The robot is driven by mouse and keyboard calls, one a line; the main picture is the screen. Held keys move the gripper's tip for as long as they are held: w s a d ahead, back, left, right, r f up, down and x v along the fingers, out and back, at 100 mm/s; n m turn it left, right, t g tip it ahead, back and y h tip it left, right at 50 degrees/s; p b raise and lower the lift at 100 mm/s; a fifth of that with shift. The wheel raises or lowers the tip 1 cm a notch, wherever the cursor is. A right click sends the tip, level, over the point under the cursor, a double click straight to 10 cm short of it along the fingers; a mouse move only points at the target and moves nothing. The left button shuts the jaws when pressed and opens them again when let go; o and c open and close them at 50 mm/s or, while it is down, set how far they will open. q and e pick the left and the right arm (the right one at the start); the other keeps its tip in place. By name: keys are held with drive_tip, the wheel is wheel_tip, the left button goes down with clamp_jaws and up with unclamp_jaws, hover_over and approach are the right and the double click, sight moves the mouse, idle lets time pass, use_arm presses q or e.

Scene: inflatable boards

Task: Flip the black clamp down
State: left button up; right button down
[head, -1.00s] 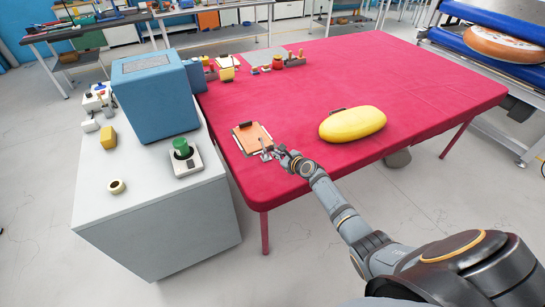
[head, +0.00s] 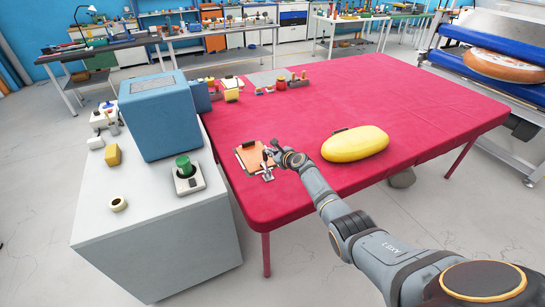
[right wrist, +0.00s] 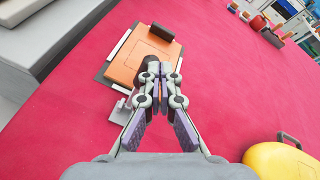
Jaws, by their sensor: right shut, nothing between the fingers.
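A toggle clamp with a dark handle (head: 265,158) and a metal base (head: 267,174) stands at the near right corner of the orange-topped board (head: 247,160) on the red table. The handle looks roughly upright. In the right wrist view the dark handle (right wrist: 150,66) is partly hidden behind my fingers, above the orange board (right wrist: 128,65). My right gripper (head: 273,146) is shut and empty, just right of and above the clamp. It also shows in the right wrist view (right wrist: 160,68). I cannot tell whether it touches the handle. My left gripper is not in view.
A black block (right wrist: 161,32) sits at the board's far edge. A yellow inflated object (head: 355,144) lies right of my arm. A grey cabinet with a blue box (head: 158,115) stands left. Several small items sit at the table's back; its middle is clear.

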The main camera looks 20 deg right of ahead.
drive_tip(key=shift+w+r, duration=0.1)
drive_tip(key=shift+w, duration=0.55)
drive_tip(key=shift+a, duration=0.1)
wheel_tip(320, 180, up, 10)
drive_tip(key=d+p, duration=0.1)
drive_tip(key=p, duration=0.8)
drive_tip(key=shift+w+d, duration=0.2)
drive_tip(key=shift+d, duration=0.15)
drive_tip(key=shift+w+a, duration=0.1)
